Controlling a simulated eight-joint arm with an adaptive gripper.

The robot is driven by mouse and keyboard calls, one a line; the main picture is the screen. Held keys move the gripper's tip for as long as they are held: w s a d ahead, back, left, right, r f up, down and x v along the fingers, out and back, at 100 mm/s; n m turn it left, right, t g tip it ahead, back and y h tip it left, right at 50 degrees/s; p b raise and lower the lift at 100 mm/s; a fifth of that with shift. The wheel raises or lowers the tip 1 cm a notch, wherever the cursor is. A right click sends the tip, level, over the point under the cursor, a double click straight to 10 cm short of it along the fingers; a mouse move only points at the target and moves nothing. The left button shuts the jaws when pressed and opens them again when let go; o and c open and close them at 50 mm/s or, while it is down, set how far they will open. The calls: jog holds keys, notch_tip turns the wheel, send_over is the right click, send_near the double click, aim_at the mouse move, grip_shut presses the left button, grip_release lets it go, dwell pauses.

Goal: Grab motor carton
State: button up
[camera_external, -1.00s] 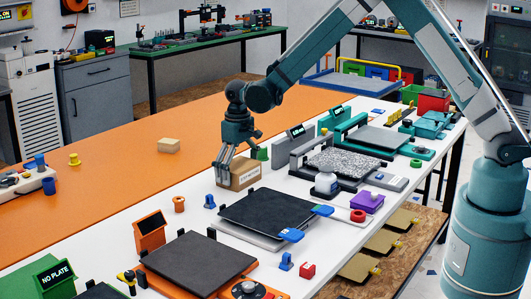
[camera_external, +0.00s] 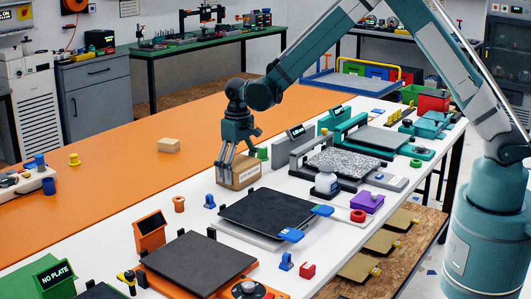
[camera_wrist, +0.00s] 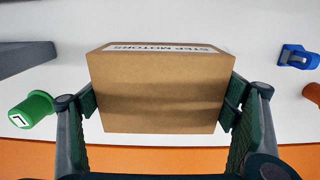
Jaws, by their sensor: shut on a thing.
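The motor carton (camera_external: 243,173) is a small brown box on the white strip of the table, near its border with the orange part. In the wrist view the carton (camera_wrist: 160,90) fills the middle, with a white label reading "STEP MOTORS" upside down along its far edge. My gripper (camera_external: 232,170) reaches down over the carton in the external view. In the wrist view my gripper (camera_wrist: 162,112) has one green finger pad against each side of the carton, shut on it. I cannot clearly tell whether the carton's underside is touching the table.
A green knob-like piece (camera_wrist: 33,110) stands left of the carton in the wrist view, and a blue clip (camera_wrist: 298,57) lies right. A black plate (camera_external: 265,212) is in front of the carton. Another tan block (camera_external: 169,145) sits on the open orange surface (camera_external: 110,180).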

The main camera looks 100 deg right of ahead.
aim_at(238, 162)
jog(key=shift+r+p, duration=0.55)
jog(key=shift+r, duration=4.15)
